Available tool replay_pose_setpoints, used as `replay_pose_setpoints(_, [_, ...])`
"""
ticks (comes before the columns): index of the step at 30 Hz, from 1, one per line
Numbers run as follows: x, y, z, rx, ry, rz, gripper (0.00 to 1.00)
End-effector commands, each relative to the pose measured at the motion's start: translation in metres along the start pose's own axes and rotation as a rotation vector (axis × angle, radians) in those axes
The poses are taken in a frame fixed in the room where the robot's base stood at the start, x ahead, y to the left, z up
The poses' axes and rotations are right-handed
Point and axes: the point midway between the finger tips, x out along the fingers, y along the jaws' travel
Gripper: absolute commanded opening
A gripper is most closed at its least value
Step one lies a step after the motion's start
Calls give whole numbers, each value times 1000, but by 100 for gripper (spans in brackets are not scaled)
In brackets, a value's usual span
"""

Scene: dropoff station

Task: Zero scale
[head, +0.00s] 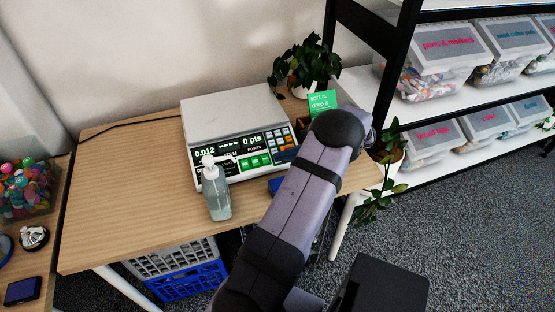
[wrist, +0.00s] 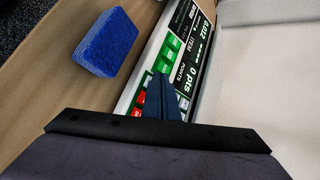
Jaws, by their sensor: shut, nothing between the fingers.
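The scale (head: 232,120) stands on the wooden table with a bare white platform and a front panel of displays and keys. Its display (head: 205,151) reads 0.012 beside 0 pts. The panel also shows in the wrist view (wrist: 186,52), with green and red keys near my fingers. My gripper (wrist: 160,80) is shut and empty, its fingertips over the green keys; I cannot tell whether they touch. In the head view my gripper (head: 285,155) is at the panel's right part, mostly hidden behind my arm.
A pump bottle (head: 216,190) stands right before the scale's front left. A blue sponge (wrist: 105,43) lies on the table (head: 110,205) in front of the panel. A green sign (head: 322,102) and a potted plant (head: 303,68) stand behind. The table's left part is clear.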

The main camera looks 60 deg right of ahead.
Motion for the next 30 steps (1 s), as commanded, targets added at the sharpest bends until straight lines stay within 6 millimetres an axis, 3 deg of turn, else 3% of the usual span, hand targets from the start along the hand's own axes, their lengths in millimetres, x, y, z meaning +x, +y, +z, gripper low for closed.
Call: replay_pose_setpoints(30, [-2, -2, 1, 0, 0, 0, 0])
